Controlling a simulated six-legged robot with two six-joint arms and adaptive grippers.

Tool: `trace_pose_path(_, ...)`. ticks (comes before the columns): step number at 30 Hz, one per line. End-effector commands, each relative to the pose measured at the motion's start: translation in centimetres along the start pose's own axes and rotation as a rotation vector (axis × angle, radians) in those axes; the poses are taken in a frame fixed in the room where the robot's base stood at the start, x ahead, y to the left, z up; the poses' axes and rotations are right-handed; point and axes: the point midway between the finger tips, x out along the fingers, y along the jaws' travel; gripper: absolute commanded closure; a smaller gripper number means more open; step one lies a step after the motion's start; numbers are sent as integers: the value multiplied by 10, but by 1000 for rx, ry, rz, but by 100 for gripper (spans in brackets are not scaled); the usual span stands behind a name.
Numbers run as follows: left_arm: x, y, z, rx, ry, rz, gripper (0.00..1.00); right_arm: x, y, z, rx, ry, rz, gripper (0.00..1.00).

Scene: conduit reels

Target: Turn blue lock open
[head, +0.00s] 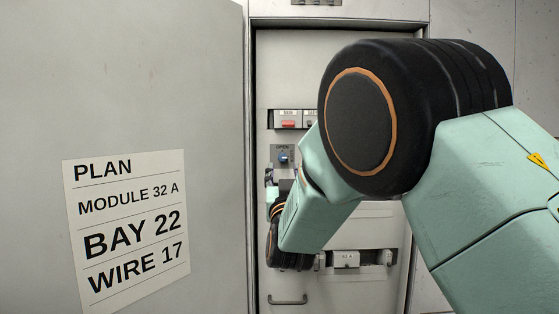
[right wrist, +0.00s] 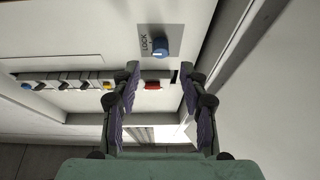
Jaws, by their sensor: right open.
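The blue lock (head: 284,157) is a small round knob on a grey plate in the open cabinet, below a red switch. In the right wrist view the blue lock (right wrist: 160,48) sits beside the printed word LOCK, just beyond the fingertips. My right gripper (right wrist: 160,70) is open, with its two purple-padded fingers apart and nothing between them; no contact with the knob shows. In the head view my right gripper (head: 271,180) is just below the lock and mostly hidden by my right arm. My left gripper is not in view.
A red switch (head: 289,124) is above the lock. The wrist view shows a row of small coloured switches (right wrist: 64,85). A module (head: 346,259) and a handle (head: 287,300) are lower in the cabinet. A plan sheet (head: 127,230) hangs on the grey door (head: 150,70) at left.

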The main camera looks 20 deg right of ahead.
Motion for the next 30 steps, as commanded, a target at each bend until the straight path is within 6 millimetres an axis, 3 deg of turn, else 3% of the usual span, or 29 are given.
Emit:
trace_pose_path(3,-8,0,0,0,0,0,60,20,1,-1,3,-1,1,56)
trace_pose_path(10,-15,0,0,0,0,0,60,44,-2,0,1,-2,-2,56)
trace_pose_path(23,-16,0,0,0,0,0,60,54,-5,2,0,-2,-3,56)
trace_pose_path(30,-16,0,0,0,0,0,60,53,-5,2,0,-2,-3,76)
